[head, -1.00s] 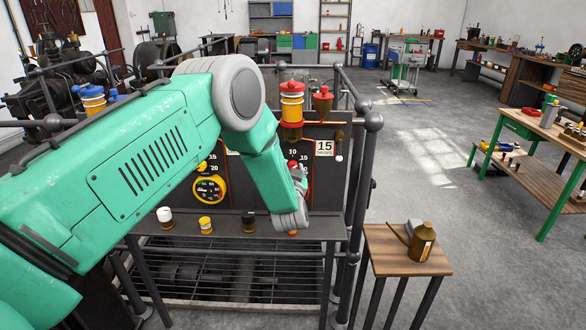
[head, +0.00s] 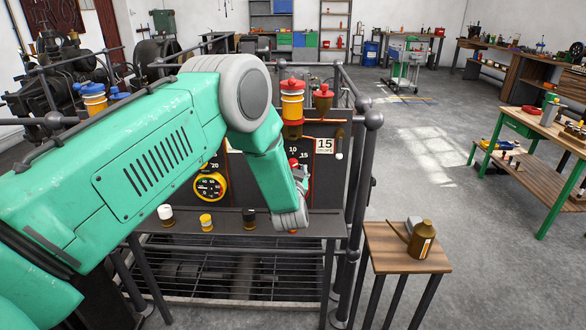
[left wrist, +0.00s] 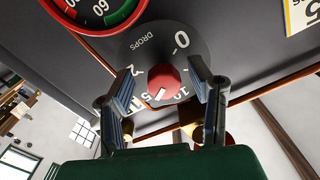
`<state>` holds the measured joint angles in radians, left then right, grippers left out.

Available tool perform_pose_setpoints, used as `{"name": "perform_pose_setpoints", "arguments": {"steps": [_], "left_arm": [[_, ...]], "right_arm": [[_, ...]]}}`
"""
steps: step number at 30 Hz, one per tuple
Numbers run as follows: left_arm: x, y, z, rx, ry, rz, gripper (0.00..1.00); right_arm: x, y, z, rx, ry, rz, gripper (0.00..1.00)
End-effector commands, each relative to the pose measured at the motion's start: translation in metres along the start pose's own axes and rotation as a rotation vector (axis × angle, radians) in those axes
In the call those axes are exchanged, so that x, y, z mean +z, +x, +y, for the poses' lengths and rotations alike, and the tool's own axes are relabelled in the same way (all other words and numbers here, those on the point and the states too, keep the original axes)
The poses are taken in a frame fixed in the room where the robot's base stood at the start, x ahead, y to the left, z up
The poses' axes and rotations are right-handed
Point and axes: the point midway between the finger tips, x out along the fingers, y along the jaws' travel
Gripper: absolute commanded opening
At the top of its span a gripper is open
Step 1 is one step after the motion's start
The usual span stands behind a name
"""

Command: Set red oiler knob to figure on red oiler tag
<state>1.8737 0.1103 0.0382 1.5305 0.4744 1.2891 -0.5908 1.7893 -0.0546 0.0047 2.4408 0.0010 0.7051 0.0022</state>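The red oiler knob (left wrist: 165,84) sits on a dark round dial in the left wrist view. My left gripper (left wrist: 163,75) is open, one finger on each side of the knob, with a visible gap on both sides. My right gripper is not in view.
A gauge (head: 209,186) is left of my wrist. Small capped jars (head: 206,221) stand on the ledge. A wooden stand (head: 390,257) holds a brown bottle (head: 421,240).

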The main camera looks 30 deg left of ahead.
Motion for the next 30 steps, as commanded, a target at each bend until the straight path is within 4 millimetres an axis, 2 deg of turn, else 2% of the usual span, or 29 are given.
{"name": "perform_pose_setpoints", "arguments": {"steps": [4, 7, 21, 25, 30], "left_arm": [[-0.001, 0.0, -0.001, -0.002, -0.001, 0.003, 0.48], [-0.002, -0.007, -0.001, -0.002, -0.001, 0.004, 0.48], [0.001, -0.099, 0.001, 0.002, 0.001, 0.0, 0.48], [0.001, -0.113, 0.001, 0.001, 0.001, 0.0, 0.48], [0.001, -0.12, 0.001, 0.0, -0.001, 0.0, 0.48]], "right_arm": [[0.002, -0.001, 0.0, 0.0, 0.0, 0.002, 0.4], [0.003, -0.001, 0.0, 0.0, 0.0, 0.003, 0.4], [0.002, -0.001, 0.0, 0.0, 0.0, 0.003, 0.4], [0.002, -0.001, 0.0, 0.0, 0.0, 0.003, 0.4], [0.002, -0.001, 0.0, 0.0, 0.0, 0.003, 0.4]]}}
